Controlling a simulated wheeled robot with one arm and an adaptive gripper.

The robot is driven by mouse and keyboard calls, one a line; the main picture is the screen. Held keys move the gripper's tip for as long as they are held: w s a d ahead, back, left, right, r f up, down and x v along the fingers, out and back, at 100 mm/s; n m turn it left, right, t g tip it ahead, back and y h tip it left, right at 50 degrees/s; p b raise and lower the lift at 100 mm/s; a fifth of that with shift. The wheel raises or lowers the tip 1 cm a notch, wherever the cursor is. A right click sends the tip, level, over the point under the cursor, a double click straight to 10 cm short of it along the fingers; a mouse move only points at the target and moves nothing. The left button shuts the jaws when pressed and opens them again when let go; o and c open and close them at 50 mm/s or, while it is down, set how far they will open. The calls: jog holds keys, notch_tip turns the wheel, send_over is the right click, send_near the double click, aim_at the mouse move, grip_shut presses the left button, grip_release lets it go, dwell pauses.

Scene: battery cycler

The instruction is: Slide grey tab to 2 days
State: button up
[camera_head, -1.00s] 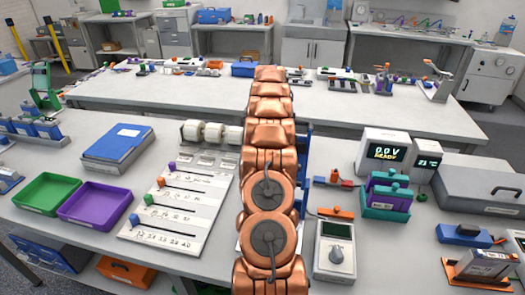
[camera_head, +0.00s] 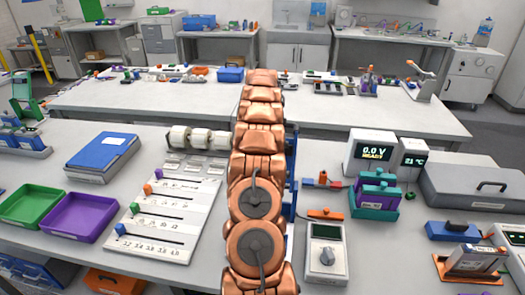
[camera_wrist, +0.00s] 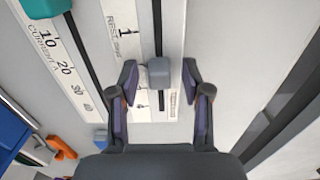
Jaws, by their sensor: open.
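In the wrist view the grey tab (camera_wrist: 159,72) sits on a dark slot in a white strip marked "REST". A "1" is printed beside the slot farther up, and smaller marks near the tab are partly covered. My gripper (camera_wrist: 159,80) is open, with one finger on each side of the tab. The white slider board (camera_head: 190,215) stands left of my arm in the head view.
A teal tab (camera_wrist: 45,6) sits on the neighbouring "CURRENT A" strip. In the head view, purple, orange, green and blue (camera_head: 120,229) tabs sit on the board. A purple tray (camera_head: 78,216) lies left of it; a meter (camera_head: 327,252) stands right of my arm.

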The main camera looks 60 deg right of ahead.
notch_tip(320, 180, up, 6)
jog(key=shift+f, duration=0.1)
jog(key=shift+r, duration=0.85)
dwell(0.3)
